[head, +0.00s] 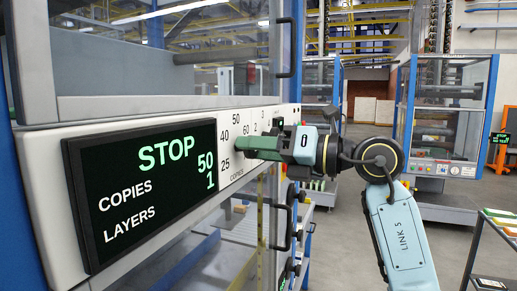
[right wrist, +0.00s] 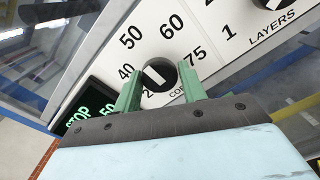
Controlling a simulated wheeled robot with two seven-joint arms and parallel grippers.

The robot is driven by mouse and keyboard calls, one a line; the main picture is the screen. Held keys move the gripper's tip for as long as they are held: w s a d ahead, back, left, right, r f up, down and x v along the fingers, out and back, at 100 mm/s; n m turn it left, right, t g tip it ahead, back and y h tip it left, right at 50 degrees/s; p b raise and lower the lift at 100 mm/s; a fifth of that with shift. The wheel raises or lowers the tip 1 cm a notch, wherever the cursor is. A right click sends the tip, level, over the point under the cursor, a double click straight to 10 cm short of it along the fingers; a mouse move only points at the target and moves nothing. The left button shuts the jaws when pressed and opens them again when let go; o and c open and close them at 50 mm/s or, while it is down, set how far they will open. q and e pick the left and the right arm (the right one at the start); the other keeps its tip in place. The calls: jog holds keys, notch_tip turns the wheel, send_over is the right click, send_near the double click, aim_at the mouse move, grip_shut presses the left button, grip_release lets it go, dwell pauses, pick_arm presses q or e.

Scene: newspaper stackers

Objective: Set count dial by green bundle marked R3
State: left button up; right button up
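The copies dial (right wrist: 158,76) is a round black knob with a white pointer bar on the white panel. Its scale shows 25, 40, 50, 60 and 75, and the bar appears to slant toward 50. My right gripper (right wrist: 159,70) has one green finger on each side of the knob, close against it. In the head view the right gripper (head: 262,147) is at the panel and hides the dial. The display (head: 150,185) reads STOP, copies 50, layers 1. I cannot make out a bundle marked R3. My left gripper is not in view.
The layers dial (right wrist: 272,4) sits right of the copies dial. A vertical handle (head: 286,47) stands above the panel and another (head: 282,228) below it. A rack with a green-topped stack (head: 497,213) is at the right. Open floor lies between it and the panel.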

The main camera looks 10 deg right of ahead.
jog(key=c, duration=0.5)
jog(key=shift+c, duration=0.2)
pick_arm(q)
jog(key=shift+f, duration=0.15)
pick_arm(e)
jog(key=shift+n, duration=0.3)
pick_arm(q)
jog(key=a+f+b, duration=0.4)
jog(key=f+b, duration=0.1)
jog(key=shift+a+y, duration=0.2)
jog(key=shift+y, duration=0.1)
pick_arm(e)
jog(key=n, duration=1.1)
jog(key=shift+w+d, duration=0.1)
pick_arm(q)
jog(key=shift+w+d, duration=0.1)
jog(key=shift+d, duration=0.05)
pick_arm(e)
jog(key=shift+r, duration=0.1)
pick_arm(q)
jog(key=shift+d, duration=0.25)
pick_arm(e)
jog(key=o, duration=1)
